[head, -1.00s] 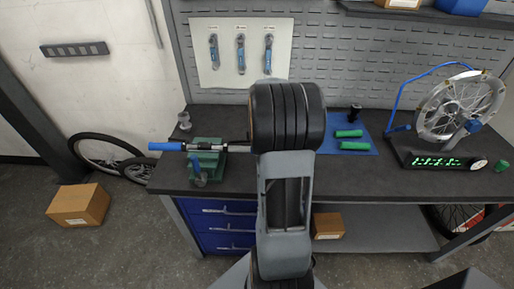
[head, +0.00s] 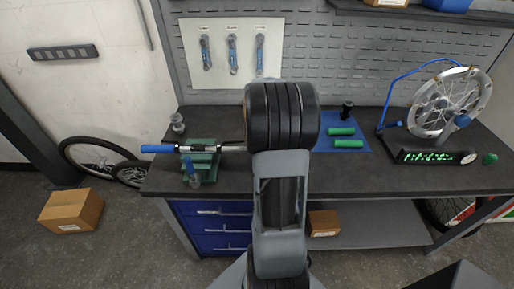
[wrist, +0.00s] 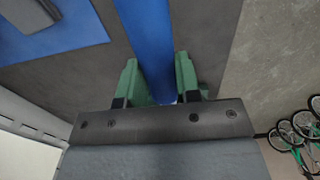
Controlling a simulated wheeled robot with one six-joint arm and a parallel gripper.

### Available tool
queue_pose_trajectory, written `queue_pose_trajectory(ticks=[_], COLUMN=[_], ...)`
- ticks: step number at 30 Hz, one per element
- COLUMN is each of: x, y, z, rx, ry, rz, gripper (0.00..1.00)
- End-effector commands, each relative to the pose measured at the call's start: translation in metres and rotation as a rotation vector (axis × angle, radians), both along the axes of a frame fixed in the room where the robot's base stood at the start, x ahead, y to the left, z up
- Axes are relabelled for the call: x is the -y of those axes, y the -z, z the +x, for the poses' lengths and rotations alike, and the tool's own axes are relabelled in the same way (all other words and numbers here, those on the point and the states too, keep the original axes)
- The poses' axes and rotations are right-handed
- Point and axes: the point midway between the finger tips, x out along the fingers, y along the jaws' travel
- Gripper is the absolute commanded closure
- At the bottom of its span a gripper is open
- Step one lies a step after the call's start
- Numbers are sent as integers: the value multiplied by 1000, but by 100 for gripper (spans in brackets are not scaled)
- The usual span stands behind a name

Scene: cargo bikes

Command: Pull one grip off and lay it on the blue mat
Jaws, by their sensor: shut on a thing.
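A handlebar (head: 232,148) is clamped in a green vise (head: 204,168) on the bench, with a blue grip (head: 158,149) on its left end. Its right part runs behind my arm, which hides that end in the head view. In the wrist view my gripper (wrist: 157,62), with green fingers, is shut on a blue grip (wrist: 147,25), one finger on each side. I cannot tell whether this grip still touches the bar. The blue mat (head: 325,143) lies right of my arm; its edge shows at upper left in the wrist view (wrist: 75,40).
Two green grips (head: 347,143) and a black object (head: 347,109) are on the mat. A wheel on a stand (head: 436,108) with a green display is at right. A tool board (head: 232,55) hangs behind. Boxes (head: 71,210) and wheels are on the floor.

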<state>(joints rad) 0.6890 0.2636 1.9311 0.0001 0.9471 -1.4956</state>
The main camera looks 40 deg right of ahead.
Motion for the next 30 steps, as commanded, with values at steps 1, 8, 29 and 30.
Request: queue_pose_trajectory(ticks=[1, 8, 29, 30], x=[2, 8, 26, 27], y=[0, 0, 0, 0], z=[-2, -8, -25, -25], rx=[0, 0, 0, 0], ry=[2, 0, 0, 0], rz=[0, 0, 0, 0], gripper=[100, 100, 100, 100])
